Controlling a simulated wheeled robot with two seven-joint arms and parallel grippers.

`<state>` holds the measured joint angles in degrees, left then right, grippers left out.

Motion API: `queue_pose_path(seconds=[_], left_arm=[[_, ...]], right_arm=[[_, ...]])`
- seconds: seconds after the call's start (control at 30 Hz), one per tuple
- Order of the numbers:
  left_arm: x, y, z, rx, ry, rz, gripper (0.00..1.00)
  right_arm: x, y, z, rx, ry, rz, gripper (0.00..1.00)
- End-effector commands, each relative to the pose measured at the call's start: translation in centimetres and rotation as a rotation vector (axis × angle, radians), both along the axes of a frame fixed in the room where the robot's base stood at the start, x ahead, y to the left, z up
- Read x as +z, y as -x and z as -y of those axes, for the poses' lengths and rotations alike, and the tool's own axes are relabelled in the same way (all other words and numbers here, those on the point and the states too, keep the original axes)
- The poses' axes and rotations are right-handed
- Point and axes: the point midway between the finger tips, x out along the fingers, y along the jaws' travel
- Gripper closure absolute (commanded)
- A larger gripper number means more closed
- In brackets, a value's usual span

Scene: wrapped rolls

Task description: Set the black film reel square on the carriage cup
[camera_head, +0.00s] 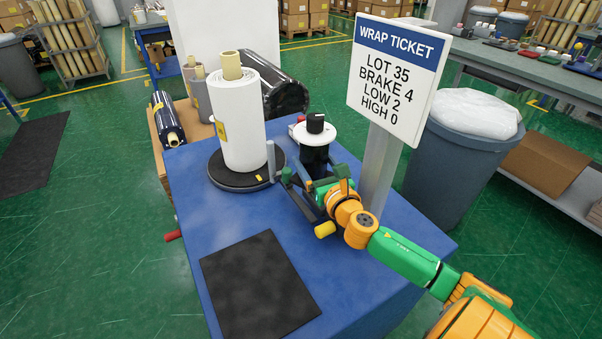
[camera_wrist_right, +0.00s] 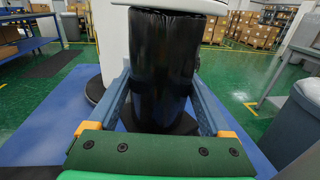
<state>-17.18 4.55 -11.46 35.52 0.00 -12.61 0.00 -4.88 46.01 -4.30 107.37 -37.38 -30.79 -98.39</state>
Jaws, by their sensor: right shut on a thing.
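The black film reel (camera_head: 314,160) stands roughly upright at the far right of the blue table, under a white disc with a black knob (camera_head: 316,124). My right gripper (camera_head: 308,168) has its fingers on either side of the reel and is shut on it. The right wrist view shows the glossy black reel (camera_wrist_right: 163,70) between the two grey-blue fingers (camera_wrist_right: 160,88). A wider dark base (camera_wrist_right: 185,124), perhaps the carriage cup, shows below the reel. I cannot tell whether the reel touches it or sits square. My left gripper is not in view.
A tall white roll (camera_head: 238,125) stands on a round dark turntable (camera_head: 225,180) left of the reel. The wrap ticket sign (camera_head: 397,75) and its post (camera_head: 380,170) rise close to the right. A black mat (camera_head: 258,283) lies at the front of the blue table (camera_head: 190,240).

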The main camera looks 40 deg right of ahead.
Motion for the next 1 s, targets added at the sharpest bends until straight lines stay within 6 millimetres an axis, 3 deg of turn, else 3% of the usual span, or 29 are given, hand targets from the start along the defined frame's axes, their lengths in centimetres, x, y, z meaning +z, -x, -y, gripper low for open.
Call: queue_pose_path(seconds=[0.33,0.57,1.0], left_arm=[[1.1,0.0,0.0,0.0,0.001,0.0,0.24],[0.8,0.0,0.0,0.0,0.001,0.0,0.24],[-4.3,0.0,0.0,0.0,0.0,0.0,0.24]], right_arm=[[-1.0,-0.8,4.6,-0.347,-0.004,0.001,1.0],[-1.7,-0.6,5.6,-0.438,0.003,0.002,1.0],[-6.4,-0.6,5.6,-0.436,0.002,0.002,1.0]])
